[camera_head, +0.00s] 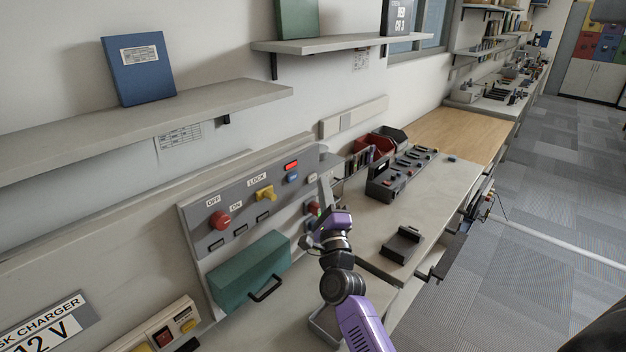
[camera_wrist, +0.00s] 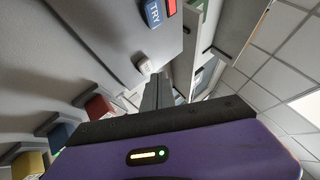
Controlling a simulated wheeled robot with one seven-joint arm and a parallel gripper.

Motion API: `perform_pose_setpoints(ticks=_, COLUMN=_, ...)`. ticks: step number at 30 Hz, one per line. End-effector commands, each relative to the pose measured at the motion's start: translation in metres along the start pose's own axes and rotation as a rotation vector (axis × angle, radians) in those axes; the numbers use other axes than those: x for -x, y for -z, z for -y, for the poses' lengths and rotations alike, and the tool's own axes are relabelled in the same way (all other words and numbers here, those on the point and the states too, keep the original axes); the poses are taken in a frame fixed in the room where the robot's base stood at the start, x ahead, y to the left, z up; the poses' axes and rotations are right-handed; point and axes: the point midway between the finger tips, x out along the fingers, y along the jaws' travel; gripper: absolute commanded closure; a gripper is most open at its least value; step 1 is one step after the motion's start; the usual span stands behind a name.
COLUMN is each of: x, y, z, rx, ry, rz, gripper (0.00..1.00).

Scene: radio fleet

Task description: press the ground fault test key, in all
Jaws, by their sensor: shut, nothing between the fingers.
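On the grey wall panel (camera_head: 190,215) is a blue key (camera_head: 292,178) below a red rectangular lamp (camera_head: 291,165). In the wrist view the blue key (camera_wrist: 153,14) reads TRY, beside the red lamp (camera_wrist: 171,6). A pale key (camera_wrist: 145,66) with unreadable lettering sits close to my fingertips. No legible label names the ground fault test key. My gripper (camera_head: 325,183) is shut and empty, to the right of the blue key in the head view. In the wrist view its fingers (camera_wrist: 157,88) end near the pale key; I cannot tell if they touch.
The panel also carries a red OFF/ON button (camera_head: 219,220) and a yellow LOCK knob (camera_head: 265,193). A green box with a black handle (camera_head: 250,270) juts out below.

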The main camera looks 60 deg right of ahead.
Motion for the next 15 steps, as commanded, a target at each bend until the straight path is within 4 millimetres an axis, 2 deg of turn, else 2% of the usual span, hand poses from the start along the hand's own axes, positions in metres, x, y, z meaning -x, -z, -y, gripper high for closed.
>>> perform_pose_setpoints(ticks=5, x=0.001, y=0.001, z=0.000, rx=0.000, ry=0.000, rz=0.000, gripper=1.00)
perform_pose_setpoints(ticks=15, x=0.022, y=0.016, z=0.014, rx=0.000, ry=0.000, rz=0.000, gripper=1.00)
